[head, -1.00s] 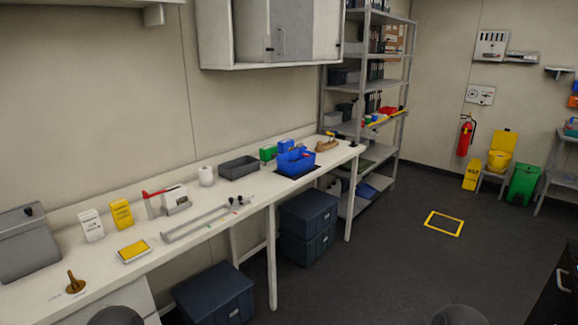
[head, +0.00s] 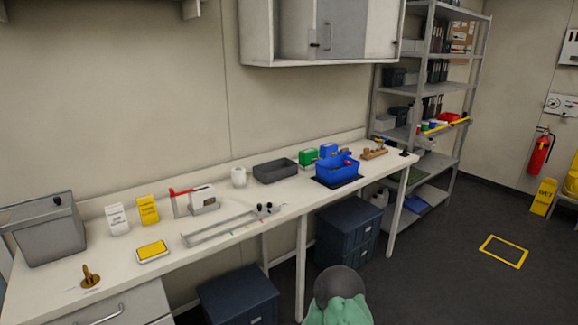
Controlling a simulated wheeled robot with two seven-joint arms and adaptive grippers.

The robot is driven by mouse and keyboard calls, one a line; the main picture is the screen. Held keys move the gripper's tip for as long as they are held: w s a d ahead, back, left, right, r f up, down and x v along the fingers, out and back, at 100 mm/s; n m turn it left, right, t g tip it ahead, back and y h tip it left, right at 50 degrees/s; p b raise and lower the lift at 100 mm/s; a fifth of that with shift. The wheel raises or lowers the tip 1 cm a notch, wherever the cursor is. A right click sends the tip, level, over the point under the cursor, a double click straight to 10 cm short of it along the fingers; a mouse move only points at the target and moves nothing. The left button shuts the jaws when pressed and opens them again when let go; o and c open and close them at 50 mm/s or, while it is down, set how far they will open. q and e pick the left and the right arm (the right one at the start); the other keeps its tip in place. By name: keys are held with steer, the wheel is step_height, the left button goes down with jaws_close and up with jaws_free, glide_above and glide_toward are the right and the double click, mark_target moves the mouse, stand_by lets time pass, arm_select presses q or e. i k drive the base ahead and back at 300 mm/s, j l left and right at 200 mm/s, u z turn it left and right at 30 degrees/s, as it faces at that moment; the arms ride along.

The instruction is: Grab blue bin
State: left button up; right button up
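The blue bin (head: 337,173) stands upright on a dark mat (head: 322,183) towards the right end of the long white bench. Something red shows at its rim; the rest of its contents are too small to make out. Neither of my grippers can be made out in the head view. A rounded grey and green part, likely of my own arm, shows at the bottom, well below and in front of the bin.
Behind the bin are green (head: 308,157) and blue (head: 328,150) boxes; a grey tray (head: 275,171) is to its left, a wooden rack (head: 374,153) to its right. Dark drawer units (head: 347,232) stand under the bench. The floor at right is open around a yellow-framed square (head: 503,251).

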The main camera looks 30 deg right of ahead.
mark_target(331, 178)
steer(key=i+l+u, duration=0.25)
steer(key=l, duration=0.65)
steer(key=i+l+u, duration=0.1)
steer(key=l+u, duration=0.2)
steer(key=l, duration=0.65)
steer(key=l+u, duration=0.25)
steer(key=l, duration=0.7)
